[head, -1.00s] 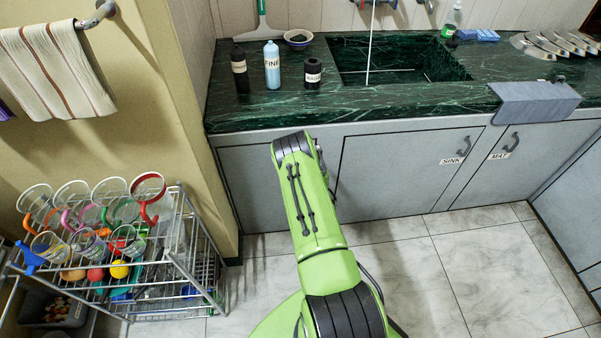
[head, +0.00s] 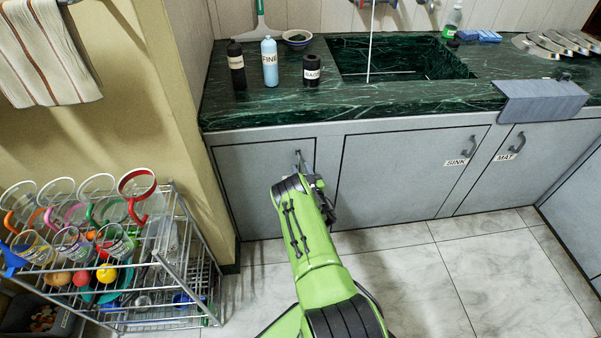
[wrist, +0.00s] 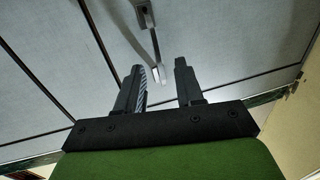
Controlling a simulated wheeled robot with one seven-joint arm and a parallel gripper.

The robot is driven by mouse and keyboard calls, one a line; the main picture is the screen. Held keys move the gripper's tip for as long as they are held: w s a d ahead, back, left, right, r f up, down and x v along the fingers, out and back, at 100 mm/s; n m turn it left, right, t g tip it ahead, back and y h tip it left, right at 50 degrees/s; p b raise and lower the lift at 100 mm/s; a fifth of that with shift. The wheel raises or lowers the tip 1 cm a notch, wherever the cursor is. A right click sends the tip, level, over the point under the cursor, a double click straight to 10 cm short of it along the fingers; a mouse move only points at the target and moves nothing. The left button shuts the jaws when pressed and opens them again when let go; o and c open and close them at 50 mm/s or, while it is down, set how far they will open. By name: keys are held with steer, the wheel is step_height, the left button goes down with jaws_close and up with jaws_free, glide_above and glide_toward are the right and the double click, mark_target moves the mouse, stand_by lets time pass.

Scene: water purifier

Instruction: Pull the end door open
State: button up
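The leftmost grey cabinet door (head: 255,185) is closed under the counter, its handle (head: 298,160) near its upper right edge. It is likely the end door, though no label on it is visible. My gripper (head: 318,185) is in front of this door, just below the handle, partly hidden by my arm. In the wrist view, my gripper (wrist: 159,75) is open, with a clear gap between its two fingers. A handle (wrist: 147,25) lies just beyond the fingertips, its near end lined up with the gap; I cannot tell whether they touch.
Doors labelled SINK (head: 410,170) and MAT (head: 515,165) are closed to the right. A green marble counter (head: 270,112) overhangs the doors. A wire rack (head: 180,255) with mugs stands at the left. The tiled floor (head: 420,285) is clear on the right.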

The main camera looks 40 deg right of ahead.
steer(key=shift+w+d, duration=0.25)
steer(key=shift+w, duration=0.4)
jaws_close()
stand_by(0.9)
